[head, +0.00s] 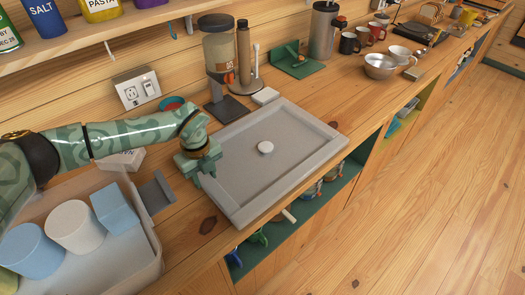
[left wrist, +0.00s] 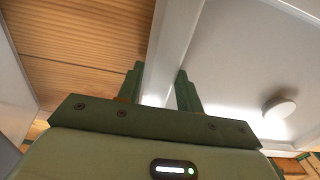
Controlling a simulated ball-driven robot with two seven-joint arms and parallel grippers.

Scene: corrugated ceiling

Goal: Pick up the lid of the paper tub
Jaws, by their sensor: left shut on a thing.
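A grey rectangular panel with a raised rim (head: 290,185) and a round pale knob (head: 265,147) at its middle lies on the wooden counter; it looks like the lid. My left gripper (head: 202,166) is at its left rim, shut on that rim. In the left wrist view the rim (left wrist: 172,45) passes between the two green fingers (left wrist: 160,92), with the knob (left wrist: 279,108) to the right. An open whitish tub (head: 152,238) at the lower left holds blue and white cylinders and a blue block. My right gripper is out of view.
A dispenser (head: 221,55) and a brown bottle (head: 243,55) stand behind the panel. A metal bowl (head: 379,67) and several mugs are farther along the counter. A grey bracket-like piece (head: 157,192) stands between tub and panel. The counter's front edge is close to the panel.

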